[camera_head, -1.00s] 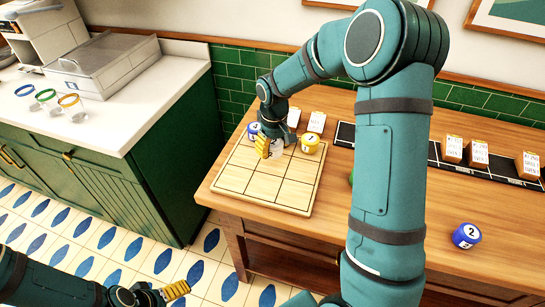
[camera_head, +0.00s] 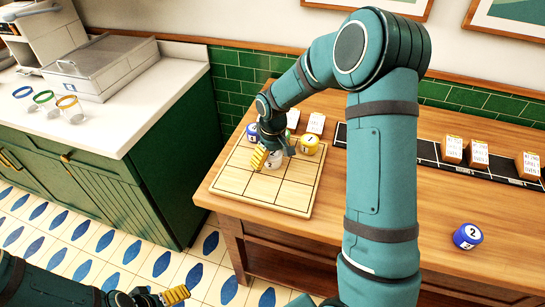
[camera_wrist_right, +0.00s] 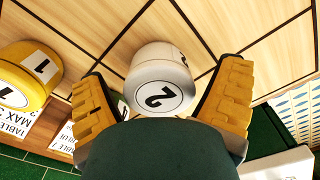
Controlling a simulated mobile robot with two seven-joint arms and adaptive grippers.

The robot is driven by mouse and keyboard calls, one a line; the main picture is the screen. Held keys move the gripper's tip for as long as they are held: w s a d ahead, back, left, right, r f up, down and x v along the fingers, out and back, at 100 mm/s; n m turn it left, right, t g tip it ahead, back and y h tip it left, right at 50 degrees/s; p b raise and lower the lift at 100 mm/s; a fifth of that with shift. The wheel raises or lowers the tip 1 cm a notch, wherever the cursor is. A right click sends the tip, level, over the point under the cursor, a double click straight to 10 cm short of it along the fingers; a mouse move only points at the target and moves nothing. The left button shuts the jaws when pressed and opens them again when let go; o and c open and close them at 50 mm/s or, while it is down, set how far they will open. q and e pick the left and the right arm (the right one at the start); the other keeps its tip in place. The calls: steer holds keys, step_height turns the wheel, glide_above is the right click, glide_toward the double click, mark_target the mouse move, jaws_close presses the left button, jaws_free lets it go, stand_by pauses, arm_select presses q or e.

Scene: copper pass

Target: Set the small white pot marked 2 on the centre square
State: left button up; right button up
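The small white pot marked 2 (camera_head: 274,161) stands upright on the grid board (camera_head: 290,197), in about the centre square; the arm hides part of it in the head view. In the right wrist view the pot (camera_wrist_right: 160,82) sits between the yellow fingers of my right gripper (camera_wrist_right: 162,100), with a gap on each side. The right gripper (camera_head: 268,158) is open and low around the pot. My left gripper (camera_head: 165,296) is at the bottom left over the floor; its opening is unclear.
A blue pot (camera_head: 252,133) stands at the board's back left and a yellow pot (camera_head: 310,145) at its back right. Another blue pot marked 2 (camera_head: 467,236) is on the table's right. A dark rail (camera_head: 426,152) with labelled blocks runs along the back. The board's front squares are clear.

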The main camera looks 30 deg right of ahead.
mark_target(273, 153)
steer(key=shift+r, duration=0.1)
steer(key=shift+r, duration=0.3)
step_height(273, 153, up, 12)
steer(key=p, duration=0.2)
steer(key=shift+f, duration=0.2)
steer(key=shift+s+f, duration=0.1)
